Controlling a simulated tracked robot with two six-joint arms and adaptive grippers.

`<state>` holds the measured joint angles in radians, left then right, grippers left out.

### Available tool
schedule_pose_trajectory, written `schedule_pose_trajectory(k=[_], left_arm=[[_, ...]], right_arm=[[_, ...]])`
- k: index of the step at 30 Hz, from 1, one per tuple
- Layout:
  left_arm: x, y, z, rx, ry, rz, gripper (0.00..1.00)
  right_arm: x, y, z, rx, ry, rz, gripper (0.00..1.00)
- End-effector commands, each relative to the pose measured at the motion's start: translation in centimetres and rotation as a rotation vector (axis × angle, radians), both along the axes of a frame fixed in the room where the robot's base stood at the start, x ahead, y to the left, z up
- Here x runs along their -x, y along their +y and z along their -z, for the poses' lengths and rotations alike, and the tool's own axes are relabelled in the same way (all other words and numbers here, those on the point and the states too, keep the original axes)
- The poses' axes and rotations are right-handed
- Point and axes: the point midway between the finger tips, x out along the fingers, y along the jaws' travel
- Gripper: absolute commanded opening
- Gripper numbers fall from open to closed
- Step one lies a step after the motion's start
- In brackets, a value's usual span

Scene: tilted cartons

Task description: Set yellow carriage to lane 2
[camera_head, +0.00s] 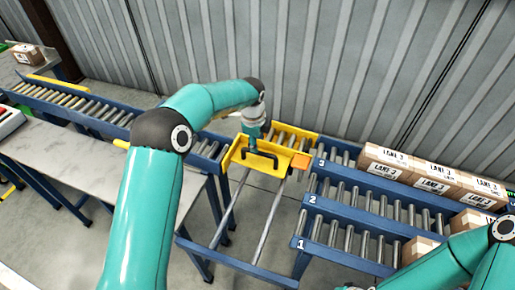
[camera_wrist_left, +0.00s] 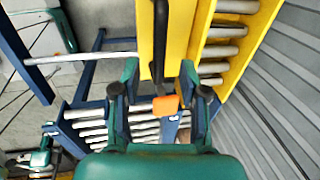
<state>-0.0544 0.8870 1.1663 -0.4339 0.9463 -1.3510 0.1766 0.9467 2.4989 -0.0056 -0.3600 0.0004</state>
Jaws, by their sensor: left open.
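The yellow carriage (camera_head: 236,154) sits at the far, wall-side end of its two rails, beside the lane marked 3. It has rollers between yellow side walls, a black handle (camera_head: 262,158) on its near side and an orange tab (camera_head: 301,160). Lane 2 (camera_head: 312,199) is one lane nearer. My left gripper (camera_head: 254,138) is at the carriage, over the handle. In the left wrist view its two fingers (camera_wrist_left: 160,90) are apart, with the black handle (camera_wrist_left: 158,45) between them. Contact cannot be told. My right arm shows at the lower right; its gripper is not clearly visible.
Cartons labelled LANE 3 (camera_head: 432,177) stand on the far lane, with other cartons (camera_head: 418,249) on the nearer lanes. The rails (camera_head: 270,222) nearer than the carriage are clear.

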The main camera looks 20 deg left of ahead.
Motion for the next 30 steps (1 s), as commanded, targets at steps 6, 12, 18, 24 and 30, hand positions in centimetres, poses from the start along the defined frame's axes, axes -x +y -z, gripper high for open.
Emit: schedule_pose_trajectory(k=[6, 12, 18, 24, 30], left_arm=[[-0.7, 0.0, 3.7, 0.001, 0.002, -0.002, 0.43], [-1.1, 0.0, 5.4, 0.0, 0.0, -0.001, 0.43], [-1.1, 0.0, 5.6, 0.0, -0.001, -0.001, 0.43], [-1.1, 0.0, 5.6, 0.0, -0.001, -0.001, 0.32], [-1.1, 0.0, 5.6, 0.0, -0.001, -0.001, 0.0]], right_arm=[[0.0, 0.0, -0.7, 0.0, 0.0, 0.0, 0.0], [0.0, 0.0, -0.9, 0.0, 0.0, 0.0, 0.0], [0.0, 0.0, -0.9, 0.0, 0.0, 0.0, 0.0], [0.0, 0.0, -0.9, 0.0, 0.0, 0.0, 0.0], [0.0, 0.0, -0.9, 0.0, 0.0, 0.0, 0.0]])
